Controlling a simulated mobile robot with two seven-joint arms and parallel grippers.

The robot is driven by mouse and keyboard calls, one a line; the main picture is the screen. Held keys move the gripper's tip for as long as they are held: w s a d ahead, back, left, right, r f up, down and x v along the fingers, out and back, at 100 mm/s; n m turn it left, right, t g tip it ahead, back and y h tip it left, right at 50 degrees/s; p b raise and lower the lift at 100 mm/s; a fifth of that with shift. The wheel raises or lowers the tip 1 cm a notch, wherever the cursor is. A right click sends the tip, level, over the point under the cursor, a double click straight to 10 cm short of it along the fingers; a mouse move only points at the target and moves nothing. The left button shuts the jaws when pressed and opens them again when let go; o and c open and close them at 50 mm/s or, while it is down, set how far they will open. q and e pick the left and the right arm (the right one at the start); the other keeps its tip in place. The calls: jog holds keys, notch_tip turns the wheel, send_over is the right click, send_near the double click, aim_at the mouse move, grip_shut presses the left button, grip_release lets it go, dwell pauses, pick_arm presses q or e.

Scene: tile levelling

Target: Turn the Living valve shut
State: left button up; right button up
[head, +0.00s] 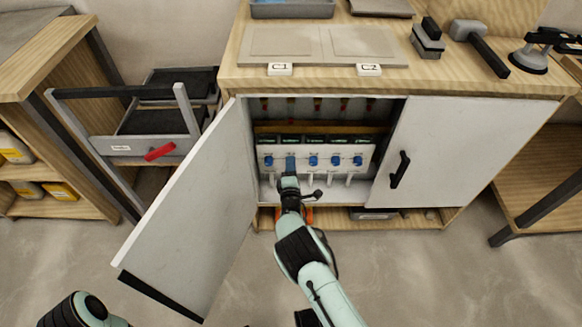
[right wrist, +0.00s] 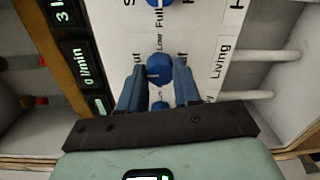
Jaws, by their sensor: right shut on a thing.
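The row of blue valve knobs sits on a white panel (head: 302,172) inside the open cabinet under the bench. My right gripper (head: 290,165) reaches in from the front at the second knob from the left and covers it. In the right wrist view, my right gripper (right wrist: 160,78) has its two blue fingers on either side of a blue valve knob (right wrist: 158,68), shut on it. The printed label "Living" (right wrist: 220,62) is in line with this knob. Part of the knob's dial print is hidden by the fingers. My left gripper is out of view.
The left cabinet door (head: 195,215) is swung open beside my right arm. The right door (head: 440,150) is shut. Neighbouring blue knobs (head: 313,160) sit close by, and pipes run below. Tiles, a mallet (head: 480,45) and other tools lie on the bench top.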

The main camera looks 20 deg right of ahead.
dwell(0.4)
jog(key=o, duration=1.1)
jog(key=shift+c, duration=0.2)
jog(key=shift+s, duration=0.1)
pick_arm(q)
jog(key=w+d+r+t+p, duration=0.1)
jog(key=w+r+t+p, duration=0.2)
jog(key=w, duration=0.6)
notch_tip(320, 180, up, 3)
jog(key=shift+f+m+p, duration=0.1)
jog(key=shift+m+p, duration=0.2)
jog(key=shift+p, duration=0.55)
pick_arm(e)
jog(key=v, duration=1.3)
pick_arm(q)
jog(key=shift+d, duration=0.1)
pick_arm(e)
jog(key=shift+s+a, duration=0.1)
